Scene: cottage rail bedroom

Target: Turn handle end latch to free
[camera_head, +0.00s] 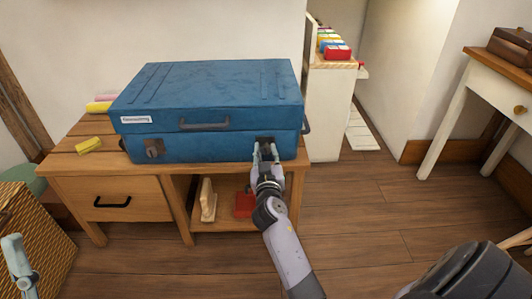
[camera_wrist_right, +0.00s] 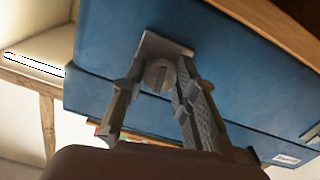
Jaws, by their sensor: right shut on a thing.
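A blue case (camera_head: 205,90) lies closed on a wooden bench (camera_head: 60,165). It has a front handle (camera_head: 205,125), a left latch (camera_head: 153,148) and a right latch (camera_head: 265,139). A side handle (camera_head: 306,120) sits on its right end. My right gripper (camera_head: 267,152) is at the right latch and partly hides it. In the right wrist view its fingers (camera_wrist_right: 157,95) are shut around the round grey latch knob (camera_wrist_right: 159,74), below a metal plate (camera_wrist_right: 165,45). My left gripper (camera_head: 14,250) shows only partly at the lower left edge; its jaws are unclear.
A yellow block (camera_head: 88,145) lies on the bench left of the case. The bench has a drawer (camera_head: 112,201) and an open shelf holding a red item (camera_head: 244,205). A wicker basket (camera_head: 35,235) stands at left. Open floor (camera_head: 370,230) lies to the right.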

